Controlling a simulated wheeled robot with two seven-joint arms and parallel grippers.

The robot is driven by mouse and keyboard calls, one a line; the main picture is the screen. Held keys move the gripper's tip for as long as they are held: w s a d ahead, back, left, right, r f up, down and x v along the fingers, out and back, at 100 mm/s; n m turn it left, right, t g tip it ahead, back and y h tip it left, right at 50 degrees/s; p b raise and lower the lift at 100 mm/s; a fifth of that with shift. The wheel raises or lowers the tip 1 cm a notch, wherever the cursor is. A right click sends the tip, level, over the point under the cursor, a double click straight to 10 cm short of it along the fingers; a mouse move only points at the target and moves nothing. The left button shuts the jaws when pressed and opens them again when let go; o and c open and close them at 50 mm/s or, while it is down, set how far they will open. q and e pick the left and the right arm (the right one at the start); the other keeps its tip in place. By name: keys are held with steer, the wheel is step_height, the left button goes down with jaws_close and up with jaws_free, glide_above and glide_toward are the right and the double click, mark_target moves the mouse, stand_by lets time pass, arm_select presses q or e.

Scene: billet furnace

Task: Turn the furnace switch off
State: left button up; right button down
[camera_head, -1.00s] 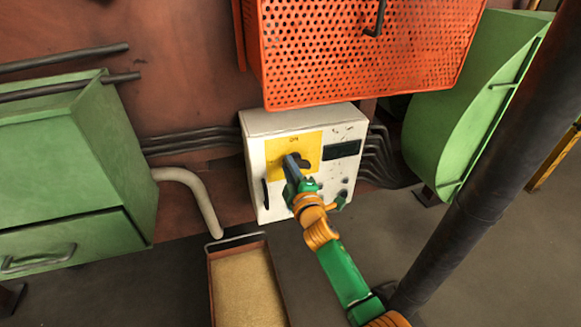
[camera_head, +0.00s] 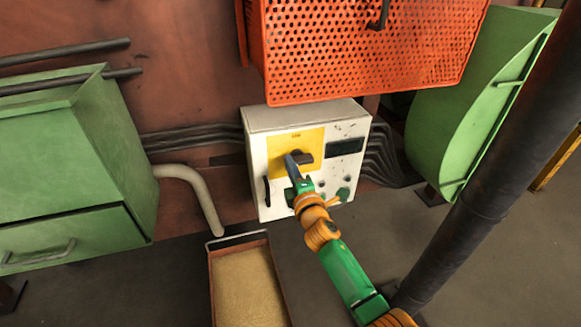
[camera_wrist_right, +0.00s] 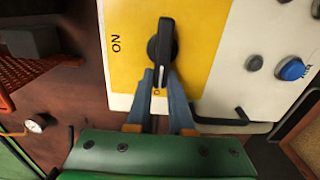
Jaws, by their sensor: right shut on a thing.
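The furnace switch (camera_head: 305,157) is a dark rotary knob on a yellow plate (camera_head: 314,138) on the white control box (camera_head: 352,172). Its bar lies roughly level in the head view. In the right wrist view the knob (camera_wrist_right: 163,42) points down the picture, at right angles to the direction of the "ON" mark on the left. Another label below it is mostly hidden. My right gripper (camera_head: 291,160) is shut on the knob's near end. Its fingertips (camera_wrist_right: 161,79) sit on both sides of the bar in the wrist view. My left gripper is out of view.
An orange perforated guard (camera_head: 370,50) overhangs the box. Green cabinets (camera_head: 60,160) stand left, and a green housing (camera_head: 455,110) stands right. A dark post (camera_head: 480,190) rises at the right. A tray of grain (camera_head: 245,285) lies below. A blue button (camera_wrist_right: 291,69) is beside the plate.

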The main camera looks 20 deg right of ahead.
steer(key=c, duration=0.8)
jaws_free()
arm_select(q)
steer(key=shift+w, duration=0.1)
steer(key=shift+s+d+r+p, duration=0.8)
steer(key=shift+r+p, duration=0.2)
steer(key=shift+p, duration=0.1)
arm_select(e)
steer(key=s, duration=0.7)
steer(key=shift+d, duration=0.15)
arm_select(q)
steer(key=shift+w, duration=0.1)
arm_select(e)
steer(key=shift+f, duration=0.15)
